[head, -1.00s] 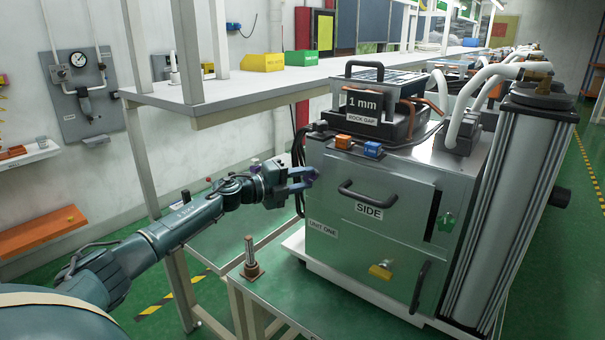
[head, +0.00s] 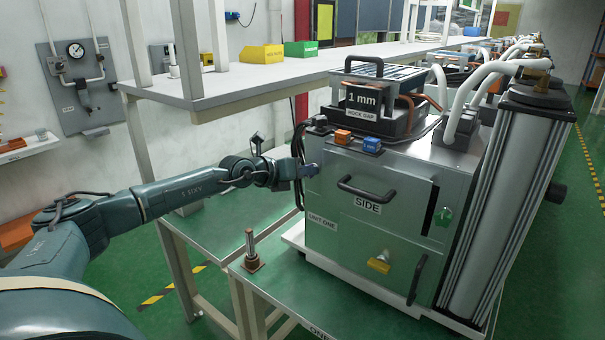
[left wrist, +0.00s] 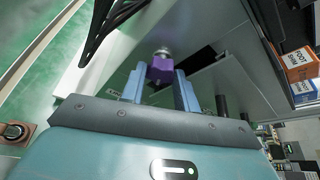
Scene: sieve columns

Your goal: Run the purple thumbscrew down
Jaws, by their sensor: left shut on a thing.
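The purple thumbscrew (left wrist: 161,70) shows in the left wrist view between my left gripper's two blue fingers, with a metallic end just beyond it. My left gripper (head: 308,171) is shut on it at the upper left edge of the grey machine (head: 350,230) labelled "UNIT ONE". In the head view the fingers hide most of the thumbscrew. I cannot tell how deep its thread sits. My right gripper is not in view.
Orange (head: 342,137) and blue (head: 372,145) blocks sit on the machine's top edge, near a dark handle (head: 367,190) on its front. A metal post (head: 250,250) stands on the green bench at the lower left. Black cables hang behind the gripper.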

